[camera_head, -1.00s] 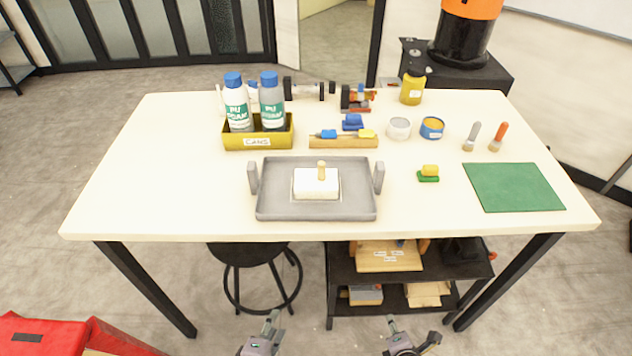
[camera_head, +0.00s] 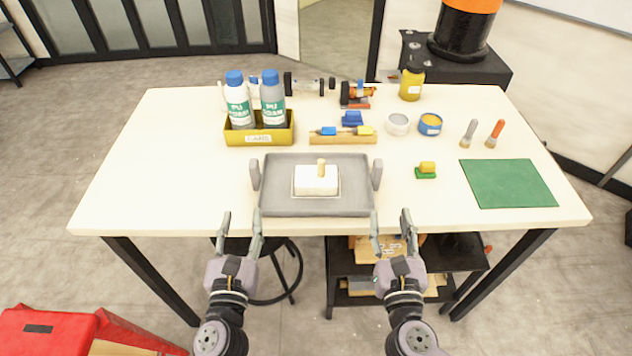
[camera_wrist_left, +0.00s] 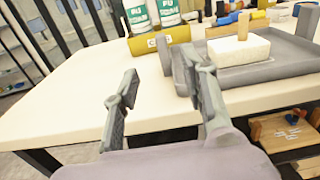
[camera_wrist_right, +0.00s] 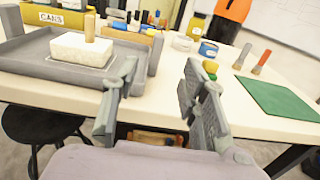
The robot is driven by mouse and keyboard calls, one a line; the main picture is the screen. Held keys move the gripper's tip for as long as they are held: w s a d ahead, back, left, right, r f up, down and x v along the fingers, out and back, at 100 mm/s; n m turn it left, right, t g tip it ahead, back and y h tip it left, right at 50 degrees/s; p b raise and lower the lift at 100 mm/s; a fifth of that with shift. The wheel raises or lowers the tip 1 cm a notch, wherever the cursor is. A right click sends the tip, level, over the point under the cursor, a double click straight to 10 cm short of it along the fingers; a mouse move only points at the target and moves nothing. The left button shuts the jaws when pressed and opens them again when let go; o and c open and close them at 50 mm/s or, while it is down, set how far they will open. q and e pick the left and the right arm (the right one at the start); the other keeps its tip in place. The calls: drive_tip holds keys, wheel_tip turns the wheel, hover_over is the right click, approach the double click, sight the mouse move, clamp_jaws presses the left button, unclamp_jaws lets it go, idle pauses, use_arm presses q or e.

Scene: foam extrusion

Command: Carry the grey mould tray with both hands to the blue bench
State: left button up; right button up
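The grey mould tray (camera_head: 277,207) lies flat on the cream table, with an upright handle at its left and right ends. A white block (camera_head: 316,180) with a wooden peg on top sits inside it. My left gripper (camera_head: 241,222) is open and empty at the table's front edge, short of the tray's left handle (camera_head: 255,174). My right gripper (camera_head: 391,222) is open and empty at the front edge, short of the right handle (camera_head: 376,175). Both wrist views show the fingers apart with nothing between them. I cannot make out a blue bench in any view.
Behind the tray stand a yellow can box (camera_head: 258,137) with two bottles and a wooden holder (camera_head: 343,138). A green mat (camera_head: 507,183) and a small yellow-green brush (camera_head: 426,170) lie to the right. A red box (camera_head: 50,330) is at lower left. The table's left side is clear.

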sight(252, 168)
use_arm(q)
drive_tip(key=w, duration=1.7)
use_arm(e)
drive_tip(key=w, duration=1.7)
use_arm(q)
drive_tip(key=shift+c, duration=0.4)
use_arm(e)
drive_tip(key=shift+c, duration=0.4)
use_arm(q)
clamp_jaws()
use_arm(e)
clamp_jaws()
